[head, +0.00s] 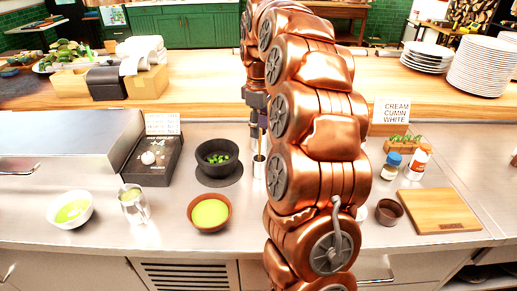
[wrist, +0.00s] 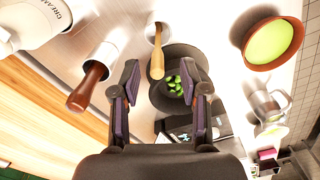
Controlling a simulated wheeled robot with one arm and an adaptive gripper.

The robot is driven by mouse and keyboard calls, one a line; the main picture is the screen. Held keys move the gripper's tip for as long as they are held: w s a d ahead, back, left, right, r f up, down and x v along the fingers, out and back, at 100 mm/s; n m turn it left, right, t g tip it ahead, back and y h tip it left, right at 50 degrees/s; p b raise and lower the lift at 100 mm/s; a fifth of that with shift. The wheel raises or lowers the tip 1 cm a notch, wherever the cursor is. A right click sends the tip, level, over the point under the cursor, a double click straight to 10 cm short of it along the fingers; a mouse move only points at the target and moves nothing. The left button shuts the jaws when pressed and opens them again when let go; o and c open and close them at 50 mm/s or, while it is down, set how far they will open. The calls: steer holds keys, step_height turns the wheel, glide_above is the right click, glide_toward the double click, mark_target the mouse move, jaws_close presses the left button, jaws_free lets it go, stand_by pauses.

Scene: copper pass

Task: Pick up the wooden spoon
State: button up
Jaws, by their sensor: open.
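The wooden spoon (wrist: 157,62) shows in the wrist view as a pale wooden handle rising from a small metal cup (wrist: 151,33). In the head view a thin part of the spoon (head: 259,148) shows above the steel cup (head: 258,168), just left of my arm. My gripper (wrist: 160,70) is open and empty. The handle lies between its two dark fingers in the wrist picture, with a gap on each side. In the head view my gripper (head: 258,122) points down above the spoon. The spoon's lower end is hidden in the cup.
A black mortar (head: 217,158) with green pieces stands left of the cup. A terracotta bowl (head: 209,213) of green sauce is in front. A cutting board (head: 438,211) lies at right.

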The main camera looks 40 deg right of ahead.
mark_target(260, 144)
steer(key=shift+w+d+f+p, duration=0.15)
steer(key=shift+f+p, duration=0.65)
steer(key=shift+f, duration=1.35)
jaws_close()
